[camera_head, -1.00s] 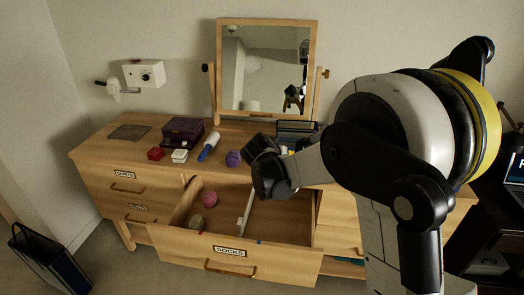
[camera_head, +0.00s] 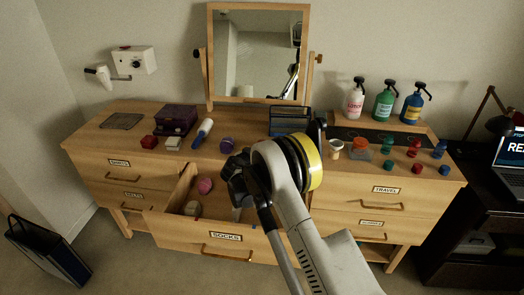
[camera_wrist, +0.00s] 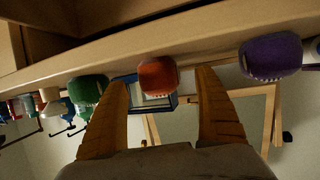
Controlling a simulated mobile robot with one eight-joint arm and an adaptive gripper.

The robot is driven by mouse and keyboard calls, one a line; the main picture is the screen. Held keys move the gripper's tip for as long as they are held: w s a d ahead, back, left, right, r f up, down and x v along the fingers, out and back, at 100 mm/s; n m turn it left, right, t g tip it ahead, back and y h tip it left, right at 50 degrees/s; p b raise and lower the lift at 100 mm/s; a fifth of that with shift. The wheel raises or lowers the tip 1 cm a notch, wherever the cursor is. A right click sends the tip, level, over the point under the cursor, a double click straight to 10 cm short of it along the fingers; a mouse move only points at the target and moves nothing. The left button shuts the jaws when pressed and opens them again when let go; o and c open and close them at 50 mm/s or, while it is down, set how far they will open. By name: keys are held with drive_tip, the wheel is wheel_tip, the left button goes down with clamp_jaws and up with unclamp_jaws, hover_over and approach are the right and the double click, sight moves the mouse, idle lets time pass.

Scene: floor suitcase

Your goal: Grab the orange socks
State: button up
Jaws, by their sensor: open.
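A rounded orange bundle, the orange socks (camera_wrist: 158,75), shows in the wrist view between the tips of my gripper (camera_wrist: 162,80). My gripper is open, one finger on each side of the bundle; I cannot tell whether they touch it. In the wrist view, a green bundle (camera_wrist: 87,92) is left of it and a purple bundle (camera_wrist: 270,57) is right of it. In the head view the purple bundle (camera_head: 227,145) sits on the dresser top, while my arm hides the orange and green ones.
The socks drawer (camera_head: 225,237) is pulled out, with a pink bundle (camera_head: 204,185) and a beige one (camera_head: 192,208) inside. A mirror (camera_head: 258,58) and a dark wire organizer (camera_head: 290,120) stand behind. Bottles (camera_head: 384,100) and small coloured containers fill the dresser's right side.

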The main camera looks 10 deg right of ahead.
drive_tip(key=b+x, duration=0.1)
drive_tip(key=x, duration=0.4)
drive_tip(key=shift+d+r+b, duration=0.1)
drive_tip(key=shift+r+b, duration=0.05)
drive_tip(key=shift+b, duration=0.15)
drive_tip(key=c, duration=1.2)
drive_tip(key=shift+c, duration=0.3)
drive_tip(key=shift+r, duration=0.1)
